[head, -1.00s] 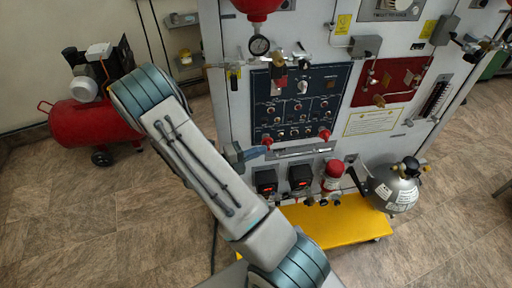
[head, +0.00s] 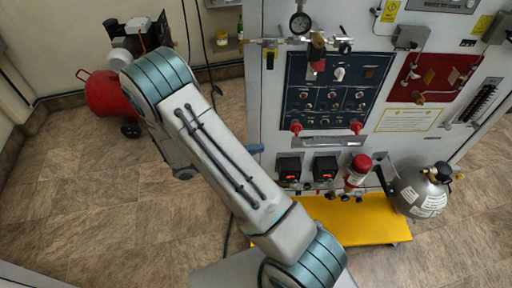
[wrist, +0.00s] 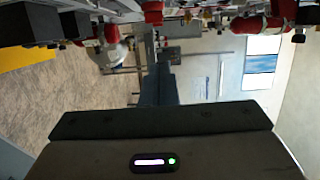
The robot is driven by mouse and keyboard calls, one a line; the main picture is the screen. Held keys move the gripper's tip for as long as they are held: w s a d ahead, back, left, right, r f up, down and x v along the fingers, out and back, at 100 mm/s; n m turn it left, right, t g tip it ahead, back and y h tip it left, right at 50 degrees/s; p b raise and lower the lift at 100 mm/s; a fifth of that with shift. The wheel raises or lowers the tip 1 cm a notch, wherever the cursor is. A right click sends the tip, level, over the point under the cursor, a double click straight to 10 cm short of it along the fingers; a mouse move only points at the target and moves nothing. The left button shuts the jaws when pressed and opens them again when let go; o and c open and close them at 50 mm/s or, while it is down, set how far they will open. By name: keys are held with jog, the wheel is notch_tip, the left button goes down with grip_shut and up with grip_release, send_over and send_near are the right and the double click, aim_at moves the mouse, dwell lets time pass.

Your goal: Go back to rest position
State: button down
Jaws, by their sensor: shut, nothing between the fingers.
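My gripper (wrist: 167,78) shows in the wrist view as narrow blue-grey fingers beyond a dark bar, shut and empty. In the head view most of it is hidden behind my arm; only a small blue tip (head: 256,148) shows at the arm's right edge, in front of the panel's left side. My arm is bent, with its elbow at the upper left. The oxygen trainer panel (head: 268,100) stands to the right, with a dark blue switch board (head: 340,70) and a red board (head: 436,75). I cannot tell the tip's distance from the panel.
A yellow platform (head: 350,222) juts out below the panel, with a grey gas cylinder (head: 418,192) at its right end. A red compressor tank (head: 105,93) stands at the back left. The floor (head: 90,215) at left is clear.

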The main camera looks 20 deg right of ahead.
jog(key=s+a+r+m+t+y, duration=0.2)
jog(key=s+r+m+y, duration=0.4)
jog(key=m, duration=1.1)
jog(key=s+a+r+m+t+y, duration=0.3)
jog(key=s+r+m+y, duration=0.3)
jog(key=r+m+y, duration=0.5)
jog(key=r+m, duration=0.1)
jog(key=m, duration=0.5)
jog(key=shift+s+a+m+t+y, duration=0.2)
jog(key=shift+s+m+t+y, duration=0.1)
jog(key=shift+t+y, duration=0.1)
jog(key=c, duration=2.1)
grip_release()
jog(key=shift+r, duration=0.1)
jog(key=shift+c, duration=0.2)
